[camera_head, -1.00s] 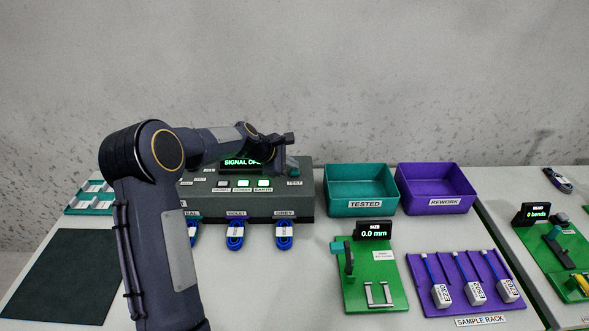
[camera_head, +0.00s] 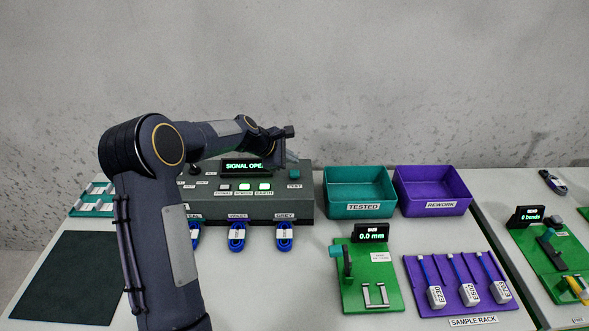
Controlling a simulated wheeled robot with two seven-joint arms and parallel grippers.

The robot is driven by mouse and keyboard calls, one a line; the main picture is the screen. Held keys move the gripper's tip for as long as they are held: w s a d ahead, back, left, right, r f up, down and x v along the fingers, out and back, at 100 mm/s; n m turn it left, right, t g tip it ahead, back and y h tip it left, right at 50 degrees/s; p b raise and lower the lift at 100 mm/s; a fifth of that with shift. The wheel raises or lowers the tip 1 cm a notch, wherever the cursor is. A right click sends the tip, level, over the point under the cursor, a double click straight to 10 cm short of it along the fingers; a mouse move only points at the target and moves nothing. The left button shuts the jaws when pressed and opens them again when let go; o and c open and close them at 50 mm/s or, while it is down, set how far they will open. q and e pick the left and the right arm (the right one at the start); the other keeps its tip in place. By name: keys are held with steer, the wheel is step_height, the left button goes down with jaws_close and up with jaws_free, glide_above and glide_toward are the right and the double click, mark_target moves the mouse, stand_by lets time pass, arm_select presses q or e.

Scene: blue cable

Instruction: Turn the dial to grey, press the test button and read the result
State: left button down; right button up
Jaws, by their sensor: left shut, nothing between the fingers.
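The dark grey tester box (camera_head: 303,207) stands at the back of the table. Its display (camera_head: 240,166) shows green text "SIGNAL OPE", cut off at the right. Below it are three lamps; the signal lamp (camera_head: 224,187) is whitish, and the other two, one labelled EARTH (camera_head: 265,187), glow green. The teal test button (camera_head: 293,174) is at the box's right end. A dark dial knob (camera_head: 196,170) shows partly beside my arm; its setting cannot be read. My left gripper (camera_head: 281,160) is shut and empty, just above and left of the button. My right gripper is out of view.
Blue cable coils hang at the front, including violet (camera_head: 236,237) and grey (camera_head: 284,237). Right are the teal TESTED bin (camera_head: 362,210), purple REWORK bin (camera_head: 435,208), green gauge (camera_head: 354,298) and purple sample rack (camera_head: 417,272). My left arm hides the box's left part.

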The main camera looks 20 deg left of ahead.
mark_target(291, 174)
arm_select(q)
steer(key=shift+r+p, duration=1)
steer(key=shift+r, duration=0.55)
steer(key=s+d+r+m+g, duration=0.1)
steer(key=s+d+r+m, duration=0.3)
steer(key=s, duration=0.5)
steer(key=s+d+r+m, duration=0.2)
steer(key=s+r+m, duration=0.3)
steer(key=s+r, duration=0.3)
steer(key=s+d+f+m, duration=0.2)
steer(key=s+m, duration=0.1)
steer(key=s, duration=0.5)
steer(key=s+d+f+m+g, duration=0.1)
steer(key=s+m, duration=0.3)
steer(key=s, duration=0.4)
steer(key=s+d+f+m, duration=0.2)
steer(key=s+f+m, duration=0.1)
steer(key=s, duration=0.5)
steer(key=shift+s+d+f+m+y, duration=0.2)
steer(key=shift+d+f+m+y, duration=0.1)
steer(key=shift+d, duration=0.1)
